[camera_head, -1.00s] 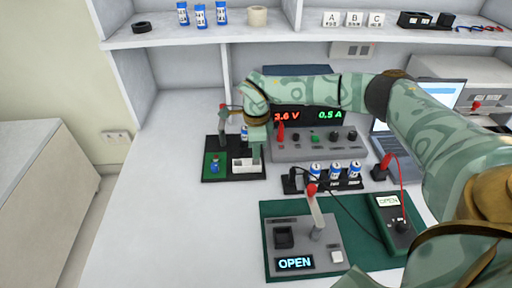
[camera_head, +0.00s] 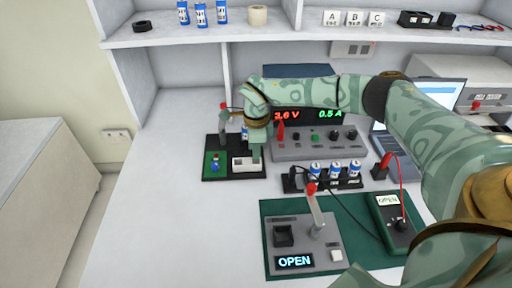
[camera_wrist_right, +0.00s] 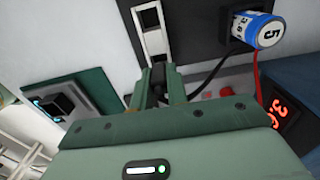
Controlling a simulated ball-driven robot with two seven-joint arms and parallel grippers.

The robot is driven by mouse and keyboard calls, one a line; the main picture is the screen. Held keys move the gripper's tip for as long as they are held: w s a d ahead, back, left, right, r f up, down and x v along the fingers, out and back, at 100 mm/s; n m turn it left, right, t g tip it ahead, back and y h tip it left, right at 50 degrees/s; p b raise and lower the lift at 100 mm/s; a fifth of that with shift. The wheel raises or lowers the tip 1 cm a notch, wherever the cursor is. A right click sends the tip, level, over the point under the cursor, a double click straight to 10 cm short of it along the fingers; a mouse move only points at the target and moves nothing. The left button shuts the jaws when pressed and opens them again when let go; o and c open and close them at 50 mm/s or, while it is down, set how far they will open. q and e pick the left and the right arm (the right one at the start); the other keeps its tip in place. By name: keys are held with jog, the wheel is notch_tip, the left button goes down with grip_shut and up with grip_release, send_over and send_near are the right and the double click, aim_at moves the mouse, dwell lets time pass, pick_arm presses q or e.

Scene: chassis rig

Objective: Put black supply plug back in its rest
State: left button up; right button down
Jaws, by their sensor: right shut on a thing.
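My right gripper (camera_wrist_right: 158,82) is shut on the black supply plug (camera_wrist_right: 158,72), which shows between its fingertips in the right wrist view. In the head view the right gripper (camera_head: 257,153) points down at the right side of the black tray (camera_head: 228,176), by a white slotted block (camera_head: 242,164). The plug is hidden there by my gripper. In the wrist view the white slotted block (camera_wrist_right: 152,28) lies just beyond the fingertips; I cannot tell whether the plug touches it. My left gripper is out of view.
The power supply (camera_head: 320,145) stands right of the gripper, with a red plug (camera_head: 281,132) at its front. A battery rack (camera_head: 325,183) is in front of it. A green mat (camera_head: 350,262) carries a lever fixture (camera_head: 300,243) and a meter (camera_head: 393,222). Left bench is clear.

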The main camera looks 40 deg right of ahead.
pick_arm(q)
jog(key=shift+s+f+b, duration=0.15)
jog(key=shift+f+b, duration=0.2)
pick_arm(e)
jog(key=shift+f, duration=1.2)
jog(key=c, duration=1.3)
grip_release()
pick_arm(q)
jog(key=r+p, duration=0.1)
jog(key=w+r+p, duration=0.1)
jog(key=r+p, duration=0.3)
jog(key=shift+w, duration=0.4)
pick_arm(e)
notch_tip(320, 180, up, 16)
jog(key=shift+r, duration=0.2)
